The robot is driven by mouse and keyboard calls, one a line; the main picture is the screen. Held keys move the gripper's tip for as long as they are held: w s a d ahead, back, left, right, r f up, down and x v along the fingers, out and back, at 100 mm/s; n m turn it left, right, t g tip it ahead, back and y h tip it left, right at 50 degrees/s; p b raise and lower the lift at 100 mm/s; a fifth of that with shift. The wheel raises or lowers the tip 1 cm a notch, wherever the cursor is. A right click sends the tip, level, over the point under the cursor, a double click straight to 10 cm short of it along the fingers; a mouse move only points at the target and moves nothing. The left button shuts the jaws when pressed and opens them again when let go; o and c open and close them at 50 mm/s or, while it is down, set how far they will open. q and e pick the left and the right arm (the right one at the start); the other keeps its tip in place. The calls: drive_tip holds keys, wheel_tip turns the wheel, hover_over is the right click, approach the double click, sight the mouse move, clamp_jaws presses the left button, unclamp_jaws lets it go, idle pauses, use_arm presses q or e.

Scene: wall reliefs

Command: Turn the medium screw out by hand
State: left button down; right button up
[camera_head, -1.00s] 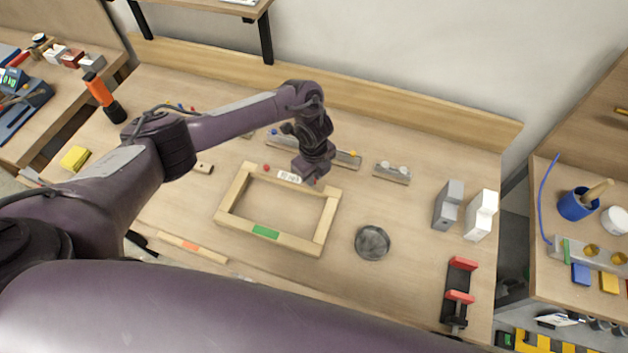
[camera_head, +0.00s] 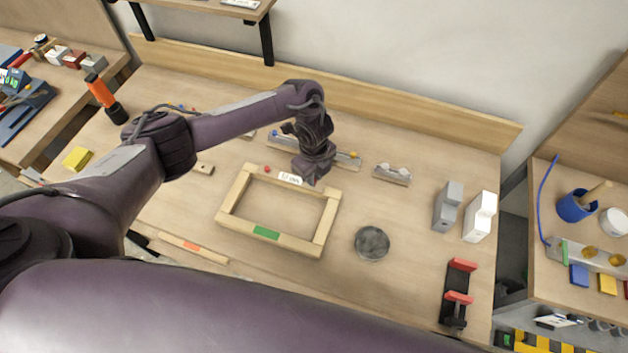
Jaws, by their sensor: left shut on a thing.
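My left gripper (camera_head: 312,180) points down at the top right corner of the light wooden frame (camera_head: 322,228). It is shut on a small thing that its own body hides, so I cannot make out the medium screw. The frame lies flat on the bench, with a white label (camera_head: 290,178) beside the gripper and a green patch (camera_head: 266,232) on its front bar. A small red dot (camera_head: 267,169) shows at its back left. My right gripper is out of view.
A small metal block (camera_head: 392,175), a round dark dish (camera_head: 372,243), grey (camera_head: 447,207) and white (camera_head: 480,216) blocks and a red-black clamp (camera_head: 458,292) are to the right. The bench between them is clear.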

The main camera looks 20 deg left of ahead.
use_arm(q)
drive_tip(key=shift+r+p, duration=0.65)
drive_tip(key=shift+r, duration=1.15)
drive_tip(key=shift+r, duration=0.1)
drive_tip(key=shift+r, duration=0.95)
